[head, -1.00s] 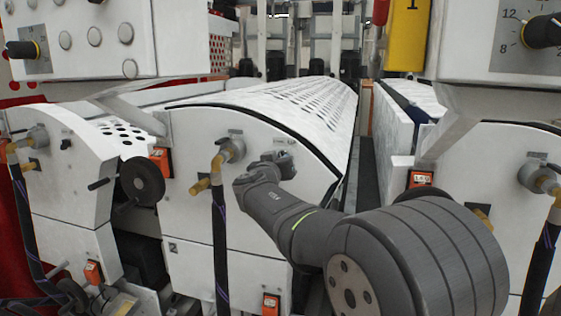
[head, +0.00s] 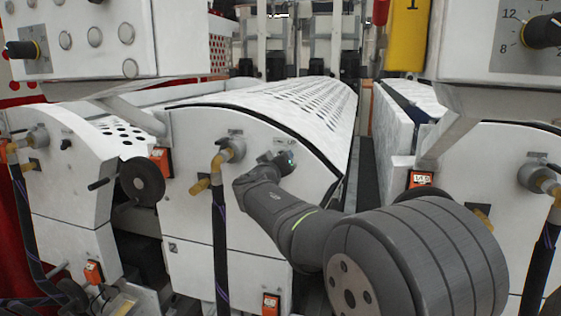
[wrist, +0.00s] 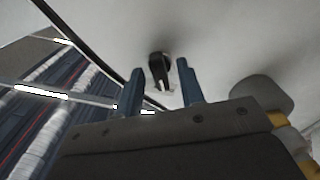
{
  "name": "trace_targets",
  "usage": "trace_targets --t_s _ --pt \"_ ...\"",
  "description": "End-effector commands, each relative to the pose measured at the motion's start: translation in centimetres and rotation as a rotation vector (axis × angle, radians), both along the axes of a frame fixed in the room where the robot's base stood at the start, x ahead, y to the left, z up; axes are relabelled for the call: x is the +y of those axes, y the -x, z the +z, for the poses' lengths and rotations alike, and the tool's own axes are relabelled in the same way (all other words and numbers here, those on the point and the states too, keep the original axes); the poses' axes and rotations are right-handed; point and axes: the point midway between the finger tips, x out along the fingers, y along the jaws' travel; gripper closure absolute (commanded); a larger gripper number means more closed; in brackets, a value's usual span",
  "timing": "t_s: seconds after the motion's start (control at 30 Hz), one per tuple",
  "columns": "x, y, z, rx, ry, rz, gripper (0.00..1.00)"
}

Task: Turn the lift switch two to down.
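A black rotary switch (wrist: 160,68) with a white mark sits on the white machine panel in the wrist view. My gripper (wrist: 160,66) has two blue fingers standing apart, one on each side of the switch in that picture. Nothing is held, and I cannot tell whether a finger touches the switch. In the head view my gripper (head: 289,158) is at the upper right of the middle machine's end panel (head: 190,130), below small labels. My wrist largely hides the switch there, and the labels are too small to read.
A grey knob with a brass fitting (wrist: 262,95) stands right of my gripper in the wrist view. In the head view, a valve (head: 232,150) with a dark hose (head: 220,235) is left of my wrist. The right machine panel (head: 490,160) is across a narrow gap.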

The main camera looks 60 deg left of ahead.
Motion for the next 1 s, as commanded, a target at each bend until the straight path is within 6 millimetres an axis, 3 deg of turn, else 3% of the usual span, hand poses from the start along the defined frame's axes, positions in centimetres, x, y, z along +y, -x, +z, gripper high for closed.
trace_targets --t_s 0.33,0.8,1.0 --pt "-1.4 1.4 0.0 0.001 0.001 0.002 0.65" --pt "-9.2 9.3 0.1 -0.001 -0.001 0.004 0.65" --pt "-11.5 11.5 0.1 0.000 -0.001 0.001 0.65"
